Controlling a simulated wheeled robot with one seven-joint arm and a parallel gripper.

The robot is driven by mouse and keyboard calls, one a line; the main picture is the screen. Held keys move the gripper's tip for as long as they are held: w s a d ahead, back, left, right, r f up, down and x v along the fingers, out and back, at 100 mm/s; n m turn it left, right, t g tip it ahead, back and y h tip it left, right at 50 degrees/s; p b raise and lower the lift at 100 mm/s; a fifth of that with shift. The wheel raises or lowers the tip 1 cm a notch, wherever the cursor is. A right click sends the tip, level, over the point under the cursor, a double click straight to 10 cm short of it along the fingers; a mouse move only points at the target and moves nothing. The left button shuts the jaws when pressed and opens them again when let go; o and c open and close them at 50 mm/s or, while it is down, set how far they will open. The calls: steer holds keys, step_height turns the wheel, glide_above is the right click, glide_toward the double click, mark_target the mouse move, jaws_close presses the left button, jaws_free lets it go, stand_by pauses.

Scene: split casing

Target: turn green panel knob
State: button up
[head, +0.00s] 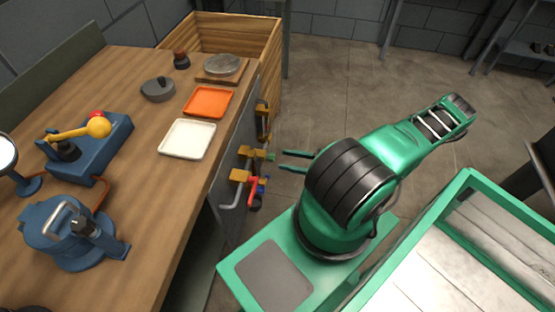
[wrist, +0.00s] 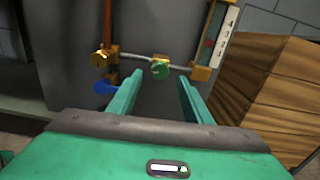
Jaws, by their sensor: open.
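The green panel knob (wrist: 160,71) sits on a brass fitting on a thin pipe along the grey panel, in the upper middle of the wrist view. In the head view it is a small green spot (head: 271,156) at the side of the workbench. My gripper (wrist: 158,80) is open, its two green fingers pointing at the panel. In the wrist view the knob appears between and just beyond the fingertips. In the head view my gripper (head: 281,161) is a little to the right of the knob, apparently apart from it.
A blue handle (wrist: 105,88) and a brass fitting (wrist: 101,58) are left of the knob. A numbered gauge (wrist: 219,40) is on the right. A red valve handle (head: 254,187) sits below the knob. A wooden crate (head: 272,62) stands beyond; open floor lies to the right.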

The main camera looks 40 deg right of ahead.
steer(key=shift+x, duration=1.9)
steer(key=shift+c, duration=0.3)
steer(key=c, duration=1)
steer(key=shift+n, duration=1)
steer(key=o, duration=1.1)
steer(key=shift+c, duration=0.2)
steer(key=v, duration=1)
steer(key=shift+s+d, duration=0.25)
steer(key=shift+s, duration=0.05)
